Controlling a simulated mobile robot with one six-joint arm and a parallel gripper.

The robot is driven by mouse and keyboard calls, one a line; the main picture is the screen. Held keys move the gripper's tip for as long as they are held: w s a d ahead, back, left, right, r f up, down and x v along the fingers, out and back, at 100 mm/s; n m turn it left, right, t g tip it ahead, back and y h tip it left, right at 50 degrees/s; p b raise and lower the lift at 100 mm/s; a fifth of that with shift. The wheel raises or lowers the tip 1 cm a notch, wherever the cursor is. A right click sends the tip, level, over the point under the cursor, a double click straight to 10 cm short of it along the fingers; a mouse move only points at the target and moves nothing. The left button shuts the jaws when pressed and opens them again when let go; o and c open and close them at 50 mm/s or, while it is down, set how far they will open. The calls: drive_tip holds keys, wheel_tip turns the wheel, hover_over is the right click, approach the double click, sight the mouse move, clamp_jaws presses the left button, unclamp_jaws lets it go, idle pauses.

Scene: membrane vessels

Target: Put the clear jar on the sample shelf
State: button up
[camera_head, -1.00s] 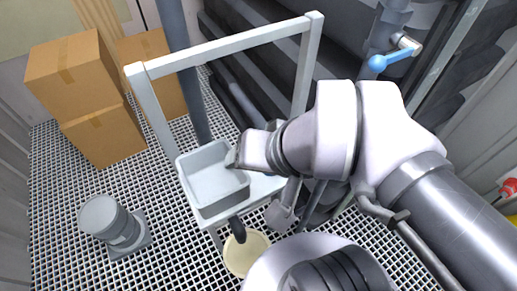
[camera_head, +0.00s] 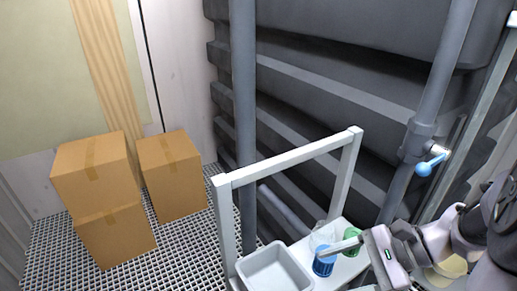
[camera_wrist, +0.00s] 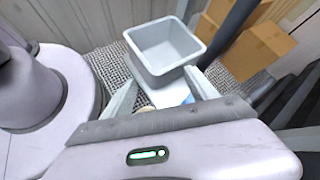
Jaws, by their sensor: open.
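A clear jar (camera_head: 321,236) stands at the back of a white framed stand (camera_head: 300,250) in the head view, partly behind a blue-banded container (camera_head: 323,267). A green container (camera_head: 352,241) is to its right. My gripper (camera_head: 332,249) is over the stand, close to these containers; whether it touches any of them I cannot tell. In the wrist view my gripper (camera_wrist: 161,80) has its two fingers spread apart with nothing clearly held between them. The stand's white top shows between the fingers. I cannot tell whether this stand is the sample shelf.
A grey open bin (camera_head: 275,272) sits on the stand's left end and also shows in the wrist view (camera_wrist: 163,48). The stand's upright frame (camera_head: 290,160) rises behind. Cardboard boxes (camera_head: 105,200) are at the left. A pipe with a blue-handled valve (camera_head: 430,164) is at the right.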

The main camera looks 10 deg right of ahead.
drive_tip(key=d+f+m+t+y, duration=0.2)
drive_tip(key=d+m+t, duration=0.5)
drive_tip(key=d, duration=0.3)
drive_tip(key=m+t+h, duration=0.2)
drive_tip(key=m+t, duration=0.2)
drive_tip(key=t, duration=0.1)
approach(332, 232)
drive_tip(key=b+x, duration=0.4)
drive_tip(key=x, duration=0.6)
drive_tip(key=shift+d, duration=0.1)
clamp_jaws()
